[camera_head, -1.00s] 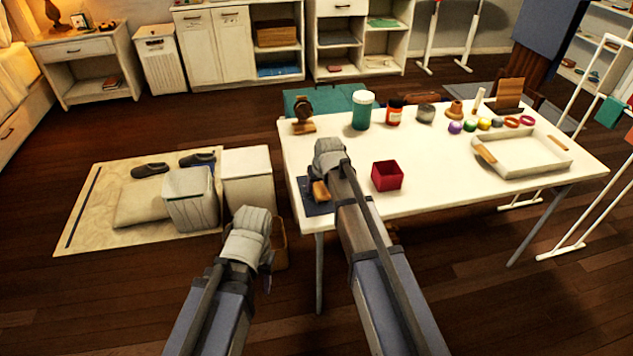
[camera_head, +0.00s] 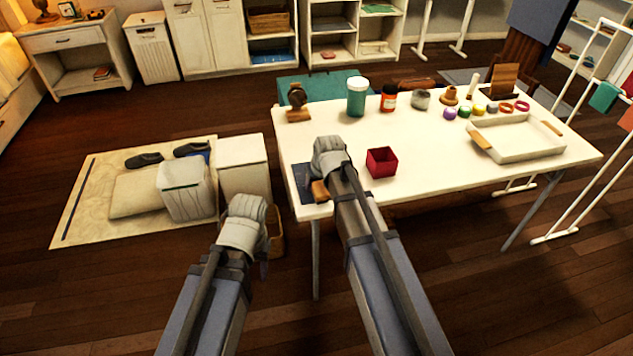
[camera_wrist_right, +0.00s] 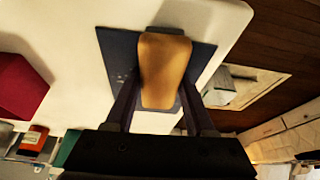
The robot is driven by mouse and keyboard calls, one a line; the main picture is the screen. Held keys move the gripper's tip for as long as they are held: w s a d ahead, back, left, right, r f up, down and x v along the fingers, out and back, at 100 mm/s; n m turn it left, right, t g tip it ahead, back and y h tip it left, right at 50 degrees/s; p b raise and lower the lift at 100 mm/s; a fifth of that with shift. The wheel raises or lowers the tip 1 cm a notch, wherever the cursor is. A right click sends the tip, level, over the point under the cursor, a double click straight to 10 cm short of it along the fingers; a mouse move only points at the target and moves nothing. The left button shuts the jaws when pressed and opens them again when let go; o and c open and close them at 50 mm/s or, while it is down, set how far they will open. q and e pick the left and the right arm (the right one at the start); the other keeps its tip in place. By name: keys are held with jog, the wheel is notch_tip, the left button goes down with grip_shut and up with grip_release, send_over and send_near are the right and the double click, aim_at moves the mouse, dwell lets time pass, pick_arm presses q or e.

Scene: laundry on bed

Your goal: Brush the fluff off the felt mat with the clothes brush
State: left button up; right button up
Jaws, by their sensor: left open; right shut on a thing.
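The clothes brush (camera_wrist_right: 165,68), with a tan wooden back, is between the fingers of my right gripper (camera_wrist_right: 160,112), which is shut on it. In the head view the brush (camera_head: 320,191) shows just below the right wrist. It is over the dark blue felt mat (camera_head: 303,177) at the table's left front corner. In the right wrist view the mat (camera_wrist_right: 118,50) has a few pale specks left of the brush; whether the brush touches the mat cannot be told. My left gripper (camera_head: 262,262) is open, off the table, at its left; its fingers are mostly hidden.
A red box (camera_head: 381,162) stands right of the mat on the white table (camera_head: 430,165). Behind are a watch on a stand (camera_head: 298,102), a teal jar (camera_head: 357,97), an orange bottle (camera_head: 388,98) and a white tray (camera_head: 517,142). The table's middle is clear.

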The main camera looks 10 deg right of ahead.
jog(key=shift+a, duration=0.1)
jog(key=shift+a, duration=0.65)
jog(key=shift+w, duration=1.75)
jog(key=shift+w+a, duration=0.1)
jog(key=shift+w, duration=1.65)
jog(key=shift+w+a, duration=0.1)
jog(key=shift+w, duration=1.45)
